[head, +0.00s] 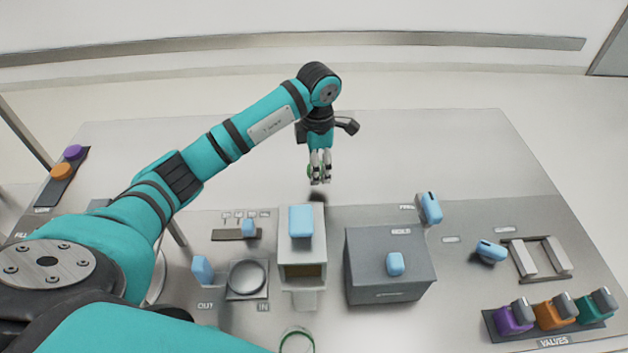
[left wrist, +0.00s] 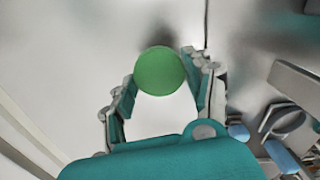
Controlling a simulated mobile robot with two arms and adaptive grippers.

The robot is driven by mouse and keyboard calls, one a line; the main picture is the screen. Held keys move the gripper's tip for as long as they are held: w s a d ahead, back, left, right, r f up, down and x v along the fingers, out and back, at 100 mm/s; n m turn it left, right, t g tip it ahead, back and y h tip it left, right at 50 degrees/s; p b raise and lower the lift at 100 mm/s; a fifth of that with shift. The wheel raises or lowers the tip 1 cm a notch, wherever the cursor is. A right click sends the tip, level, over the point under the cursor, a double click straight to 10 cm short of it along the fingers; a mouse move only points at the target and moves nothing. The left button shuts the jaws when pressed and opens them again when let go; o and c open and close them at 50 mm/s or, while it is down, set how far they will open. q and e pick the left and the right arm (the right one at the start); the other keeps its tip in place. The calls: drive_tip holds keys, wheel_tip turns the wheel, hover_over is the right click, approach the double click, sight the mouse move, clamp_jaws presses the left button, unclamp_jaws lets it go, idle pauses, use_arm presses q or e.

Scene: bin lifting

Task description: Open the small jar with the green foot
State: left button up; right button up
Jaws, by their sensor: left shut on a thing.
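My left gripper (head: 320,178) hangs point-down above the table, behind the white box-like device. Its fingers are shut on a green round piece (left wrist: 160,72), which looks like a lid. The left wrist view shows it as a flat green disc between the fingertips. In the head view only a sliver of green shows beside the fingers. A clear round jar with a green ring (head: 297,341) stands at the bottom edge of the head view, partly cut off, well apart from the gripper. My right gripper is not in view.
A white device with a blue block (head: 301,220) and a grey box (head: 388,282) with a blue handle stand mid-table. Valves (head: 554,315) sit front right, and a round plate (head: 247,277) is left of the white device.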

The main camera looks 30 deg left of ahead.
sight(317, 187)
use_arm(q)
wheel_tip(317, 187, down, 2)
drive_tip(key=shift+s+f, duration=0.15)
wheel_tip(317, 187, down, 2)
drive_tip(key=shift+f+p, duration=0.1)
drive_tip(key=shift+p, duration=0.35)
drive_tip(key=shift+f, duration=0.2)
drive_tip(key=o, duration=1.3)
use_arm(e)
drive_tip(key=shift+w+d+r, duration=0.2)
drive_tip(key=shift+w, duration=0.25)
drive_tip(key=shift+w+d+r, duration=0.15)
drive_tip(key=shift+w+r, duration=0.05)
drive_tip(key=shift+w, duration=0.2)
use_arm(q)
drive_tip(key=shift+r, duration=0.15)
